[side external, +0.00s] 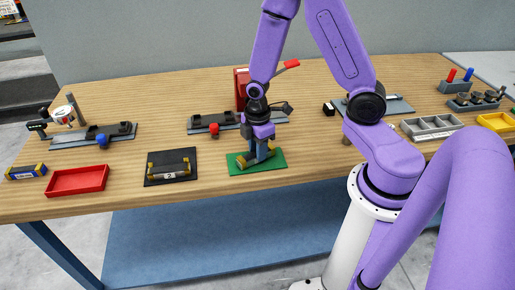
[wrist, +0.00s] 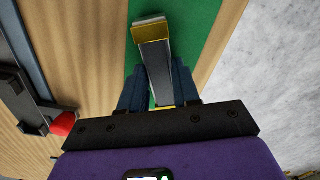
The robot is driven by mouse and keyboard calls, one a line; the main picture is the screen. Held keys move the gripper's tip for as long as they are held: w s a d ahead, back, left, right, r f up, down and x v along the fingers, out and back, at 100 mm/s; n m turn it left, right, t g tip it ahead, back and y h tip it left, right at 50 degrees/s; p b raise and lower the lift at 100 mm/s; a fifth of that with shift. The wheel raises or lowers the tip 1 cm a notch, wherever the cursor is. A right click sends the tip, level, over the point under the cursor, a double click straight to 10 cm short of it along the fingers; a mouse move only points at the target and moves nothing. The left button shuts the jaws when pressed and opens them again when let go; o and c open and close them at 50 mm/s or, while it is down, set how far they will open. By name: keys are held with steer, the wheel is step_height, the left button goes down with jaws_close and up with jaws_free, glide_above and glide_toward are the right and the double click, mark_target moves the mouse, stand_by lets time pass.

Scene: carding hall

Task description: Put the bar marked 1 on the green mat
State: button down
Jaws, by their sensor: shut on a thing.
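My gripper (side external: 260,154) is shut on a grey bar with yellow ends (side external: 247,162). The wrist view also shows the bar (wrist: 155,62) between my blue fingers (wrist: 158,92). The bar is over the green mat (side external: 276,166), at or very near its surface; I cannot tell whether it touches. No number is readable on the held bar. Green shows around the bar in the wrist view (wrist: 205,30). Another bar with yellow ends (side external: 169,176), with a white label that looks like a 2, lies on a black mat (side external: 160,157) to the left.
A red tray (side external: 78,181) and a blue-and-yellow box (side external: 26,171) are at the left. Fixtures with a blue knob (side external: 102,141) and a red knob (side external: 214,129) stand behind. A grey divided tray (side external: 431,127) is at the right. The table's front edge is close to the green mat.

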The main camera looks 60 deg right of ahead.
steer(key=shift+f, duration=0.15)
steer(key=c, duration=0.8)
jaws_free()
step_height(320, 180, up, 12)
steer(key=s+a+r, duration=0.2)
steer(key=s+a, duration=0.1)
steer(key=s, duration=0.6)
steer(key=s+a+r+m, duration=0.1)
steer(key=s+a+r, duration=0.1)
steer(key=s, duration=0.7)
steer(key=shift+s+a+r, duration=0.25)
steer(key=shift+a+r, duration=0.05)
steer(key=shift+a, duration=0.6)
